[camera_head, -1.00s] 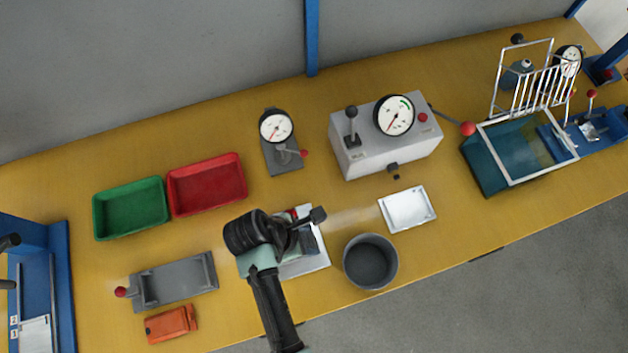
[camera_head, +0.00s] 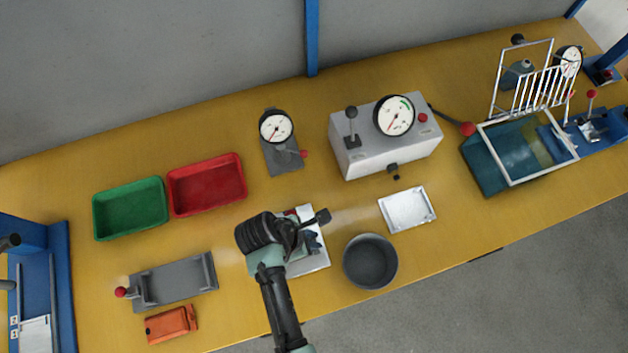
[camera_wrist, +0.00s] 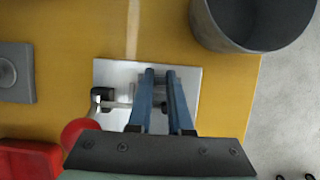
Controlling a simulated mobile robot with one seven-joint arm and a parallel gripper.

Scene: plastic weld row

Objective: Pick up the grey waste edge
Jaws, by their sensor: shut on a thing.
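My gripper (camera_wrist: 160,75) is over a pale plate fixture (camera_wrist: 112,72), with its two blue fingers close together. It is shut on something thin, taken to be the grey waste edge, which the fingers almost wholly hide. In the head view my gripper (camera_head: 312,240) is over the same plate, partly covered by my wrist. A small clamp with a dark block (camera_wrist: 103,97) and a red ball knob (camera_wrist: 82,132) stands left of the fingers in the wrist view. Whether the waste edge is clear of the plate cannot be told.
A dark grey round bin (camera_head: 370,262) stands right of the plate, with a white tray (camera_head: 408,209) behind it. Red (camera_head: 207,210) and green (camera_head: 130,235) trays, a grey fixture (camera_head: 175,283) and an orange case (camera_head: 171,324) lie left. Yellow bench is free between.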

